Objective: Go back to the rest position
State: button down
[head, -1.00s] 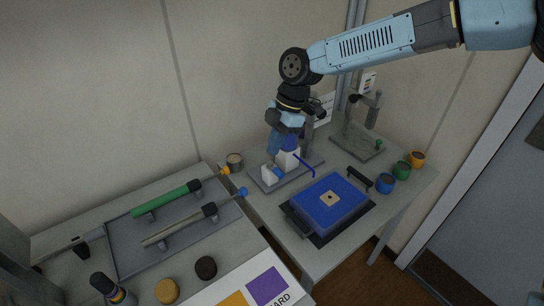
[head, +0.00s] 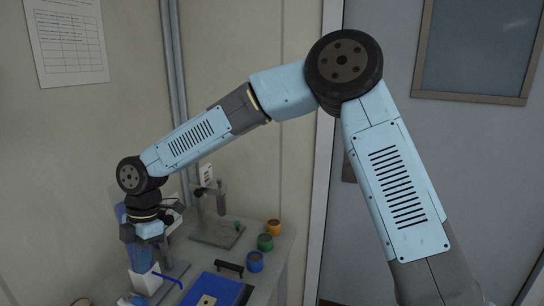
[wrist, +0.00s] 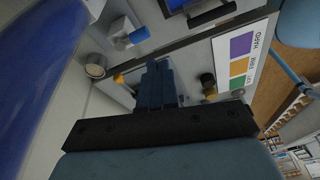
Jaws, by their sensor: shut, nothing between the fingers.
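My gripper (wrist: 157,72) is shut and empty; its dark blue fingers stand together in the middle of the wrist view. In the head view my gripper (head: 139,262) hangs at the lower left, pointing down near a white-and-blue fixture (head: 148,281) on the table. I cannot tell from the overlap whether they touch. My arm runs from the lower right up to an elbow and then down left to the wrist.
A blue box (head: 212,289) with a dark handle lies right of the gripper. Blue (head: 255,262), green (head: 265,242) and orange (head: 274,227) cups stand along the table's right side. A grey stand (head: 220,215) is behind. The wrist view shows a colour chart (wrist: 241,58).

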jog(key=w+d+r+m+t+h, duration=0.1)
jog(key=w+d+r+m+t, duration=0.25)
jog(key=d, duration=0.75)
jog(key=w+d+r+m, duration=0.2)
jog(key=d+r+m, duration=0.4)
jog(key=d, duration=0.4)
jog(key=w+d+r+m+t+h, duration=0.15)
jog(key=w+d+r+m, duration=0.35)
jog(key=d, duration=0.6)
jog(key=s+d+r+m+t, duration=0.1)
jog(key=s+d+r+m, duration=0.1)
jog(key=s+d+m, duration=0.5)
jog(key=s+d+r+m+t+y, duration=0.1)
jog(key=s+d+m, duration=0.7)
jog(key=d, duration=0.8)
jog(key=shift+s+r+t, duration=0.25)
jog(key=shift+r+t, duration=0.45)
jog(key=shift+r, duration=0.1)
jog(key=shift+m, duration=0.25)
